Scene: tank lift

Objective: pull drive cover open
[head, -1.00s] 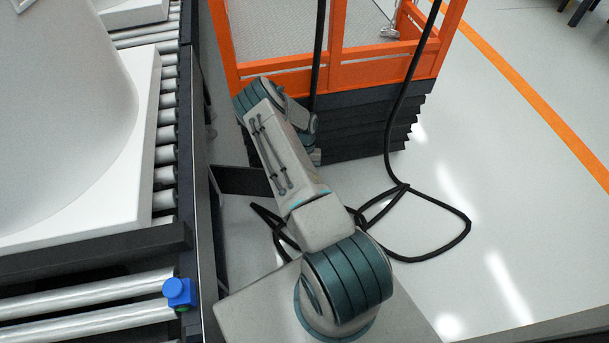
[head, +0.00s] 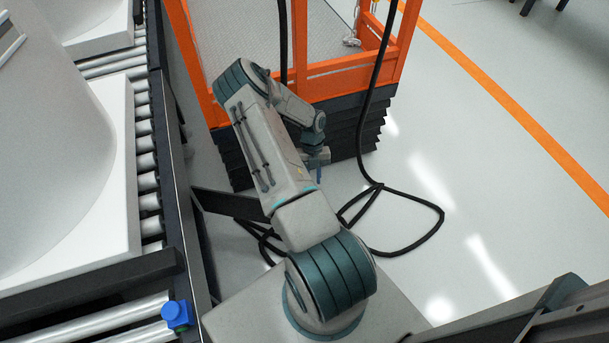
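A dark flat panel (head: 229,204) juts out from the conveyor's side, partly behind my arm. It may be the drive cover, but I cannot tell for sure. My arm reaches forward from the base and folds down beside the orange lift. My gripper (head: 318,168) shows only as a small dark shape with a bit of blue, low in front of the lift's black bellows. It is apart from the dark panel in the picture. Its fingers are too small to tell open from shut, and I see nothing clearly held.
The roller conveyor (head: 172,170) runs along the left, carrying white tank parts (head: 118,190). The orange lift (head: 345,80) stands ahead. A black cable (head: 415,245) loops on the floor.

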